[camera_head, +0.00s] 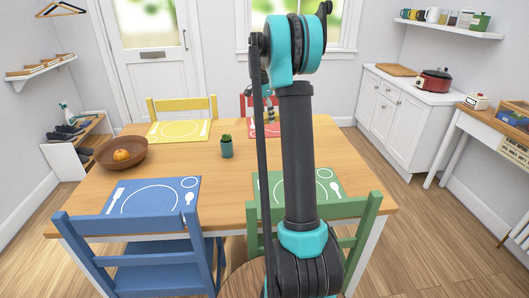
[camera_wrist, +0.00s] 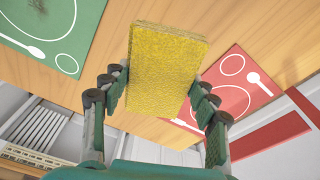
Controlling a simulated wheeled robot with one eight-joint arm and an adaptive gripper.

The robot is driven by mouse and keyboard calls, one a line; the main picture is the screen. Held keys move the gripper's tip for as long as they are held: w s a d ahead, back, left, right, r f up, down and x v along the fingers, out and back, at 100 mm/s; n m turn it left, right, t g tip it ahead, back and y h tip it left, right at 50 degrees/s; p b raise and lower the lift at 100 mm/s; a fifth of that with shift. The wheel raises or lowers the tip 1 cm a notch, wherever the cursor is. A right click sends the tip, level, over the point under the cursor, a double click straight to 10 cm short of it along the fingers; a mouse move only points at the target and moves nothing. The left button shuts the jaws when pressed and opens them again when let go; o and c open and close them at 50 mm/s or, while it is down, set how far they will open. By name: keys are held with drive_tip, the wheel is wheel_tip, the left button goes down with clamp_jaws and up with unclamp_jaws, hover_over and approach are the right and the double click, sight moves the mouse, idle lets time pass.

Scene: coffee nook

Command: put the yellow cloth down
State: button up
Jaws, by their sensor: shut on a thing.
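The yellow cloth (camera_wrist: 167,65) is a folded, textured rectangular block in the wrist view. My gripper (camera_wrist: 157,95) is shut on it, with one finger at each side edge. The wooden table (camera_wrist: 155,129) lies behind the cloth; I cannot tell how high above it the cloth is. In the head view the table (camera_head: 190,160) is seen too, but my arm stands in front and hides the cloth.
In the wrist view a green placemat (camera_wrist: 90,22) with a dark smudge lies left and a red placemat (camera_wrist: 232,75) right. In the head view the table also bears a bowl (camera_head: 110,160), a small potted cactus (camera_head: 226,149), a blue placemat (camera_head: 130,197) and a yellow placemat (camera_head: 165,132).

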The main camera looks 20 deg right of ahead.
sight(267, 155)
wheel_tip(267, 155, down, 18)
drive_tip(key=shift+f, duration=0.25)
idle(0.4)
drive_tip(key=o, duration=1.3)
drive_tip(key=shift+f, duration=0.1)
drive_tip(key=r, duration=0.4)
drive_tip(key=a+r, duration=0.1)
drive_tip(key=r, duration=0.7)
drive_tip(key=shift+s+a+r, duration=0.1)
drive_tip(key=shift+s+a, duration=0.1)
drive_tip(key=shift+a, duration=0.2)
drive_tip(key=shift+s, duration=0.15)
